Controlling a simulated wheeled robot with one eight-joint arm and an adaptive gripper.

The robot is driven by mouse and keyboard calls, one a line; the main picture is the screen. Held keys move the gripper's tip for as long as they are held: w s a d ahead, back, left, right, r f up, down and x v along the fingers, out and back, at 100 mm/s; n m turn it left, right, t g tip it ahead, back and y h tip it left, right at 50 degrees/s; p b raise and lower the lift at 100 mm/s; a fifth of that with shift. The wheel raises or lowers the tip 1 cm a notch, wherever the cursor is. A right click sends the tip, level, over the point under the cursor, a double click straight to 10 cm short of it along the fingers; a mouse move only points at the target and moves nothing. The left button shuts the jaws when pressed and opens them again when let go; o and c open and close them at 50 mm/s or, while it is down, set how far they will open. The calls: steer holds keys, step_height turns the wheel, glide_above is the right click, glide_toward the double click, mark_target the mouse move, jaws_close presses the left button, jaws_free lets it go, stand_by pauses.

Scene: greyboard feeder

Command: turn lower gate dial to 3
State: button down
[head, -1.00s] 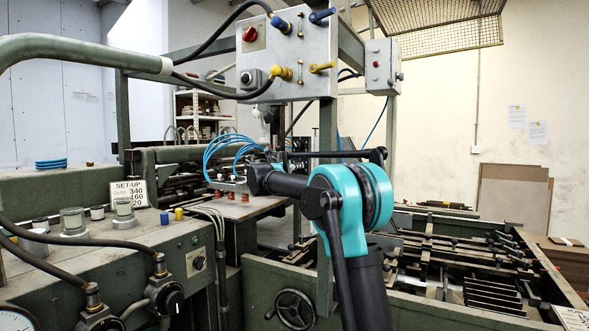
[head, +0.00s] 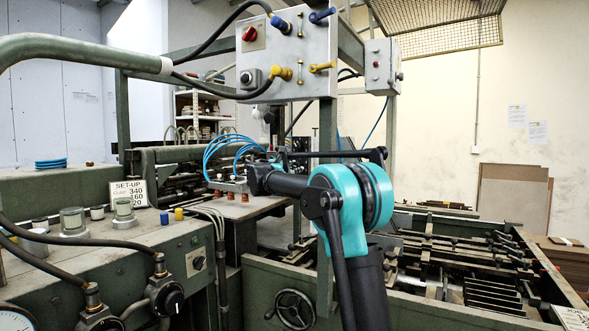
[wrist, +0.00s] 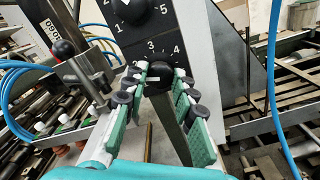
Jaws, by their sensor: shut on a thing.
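In the wrist view, a dark dial plate with white numbers carries two black dials. The lower gate dial (wrist: 160,73) is a round black knob with a small white mark on its left side; numbers such as 3 and 4 show above it. The upper dial (wrist: 126,9) is cut by the top edge. My gripper (wrist: 160,85) has its teal, black-padded fingers on both sides of the lower dial, shut on it. The part of the scale under the dial and fingers is hidden. In the head view, my arm hides the dial and the fingers.
A black ball-ended lever (wrist: 65,50) on a metal block stands left of the plate. Blue hoses loop at the left, and a blue tube (wrist: 272,85) hangs at the right. In the head view, a grey control box (head: 287,50) hangs above my arm.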

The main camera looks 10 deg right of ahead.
steer(key=m, duration=1.4)
steer(key=shift+f, duration=0.1)
steer(key=shift+m, duration=0.3)
steer(key=c, duration=1.2)
jaws_free()
steer(key=shift+s, duration=0.1)
steer(key=v, duration=1.2)
